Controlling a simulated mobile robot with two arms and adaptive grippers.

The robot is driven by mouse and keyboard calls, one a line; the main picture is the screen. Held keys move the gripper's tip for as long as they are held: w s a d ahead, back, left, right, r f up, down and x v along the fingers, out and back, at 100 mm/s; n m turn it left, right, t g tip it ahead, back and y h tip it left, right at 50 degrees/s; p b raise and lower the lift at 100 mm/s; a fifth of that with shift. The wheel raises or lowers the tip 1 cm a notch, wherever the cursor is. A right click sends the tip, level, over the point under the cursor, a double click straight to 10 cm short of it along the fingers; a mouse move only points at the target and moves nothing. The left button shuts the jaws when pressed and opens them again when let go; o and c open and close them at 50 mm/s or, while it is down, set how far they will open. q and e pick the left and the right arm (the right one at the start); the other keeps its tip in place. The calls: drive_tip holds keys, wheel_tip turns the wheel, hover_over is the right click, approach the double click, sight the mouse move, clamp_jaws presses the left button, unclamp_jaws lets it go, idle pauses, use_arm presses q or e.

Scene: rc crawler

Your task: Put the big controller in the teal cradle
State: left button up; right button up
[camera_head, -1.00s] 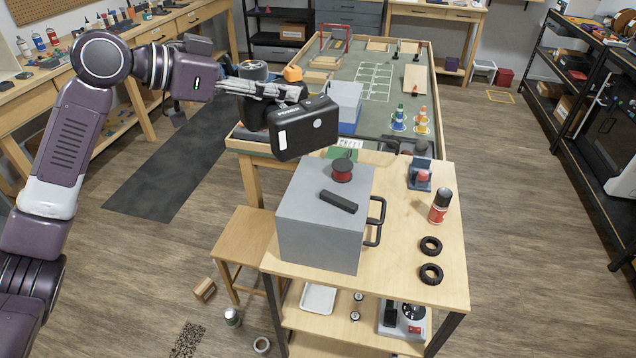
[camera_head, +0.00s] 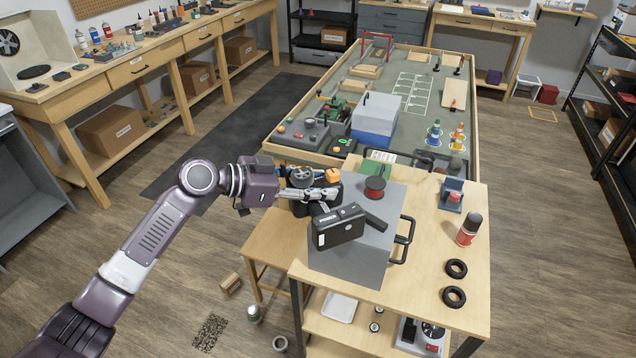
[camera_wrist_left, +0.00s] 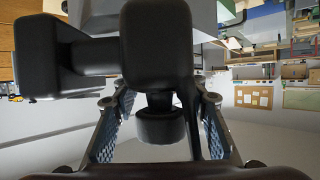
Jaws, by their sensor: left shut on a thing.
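The big controller (camera_head: 338,228) is black, with a boxy base, a wheel and an orange part at the far end. My left gripper (camera_head: 322,193) is shut on its narrow grip and holds it tilted, overlapping the left part of the grey box in the head view. In the left wrist view, the controller's black body (camera_wrist_left: 157,45) fills the upper middle, with its grip between the two fingers. A green piece (camera_head: 376,168) shows just behind the grey box, mostly hidden; I cannot tell whether it is the teal cradle. My right gripper is not in view.
The grey box (camera_head: 345,262) has a black side handle (camera_head: 405,240).

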use_arm(q)
drive_tip(key=shift+f, duration=0.4)
drive_tip(key=shift+f, duration=0.1)
drive_tip(key=o, duration=1.5)
drive_tip(key=shift+c, duration=0.2)
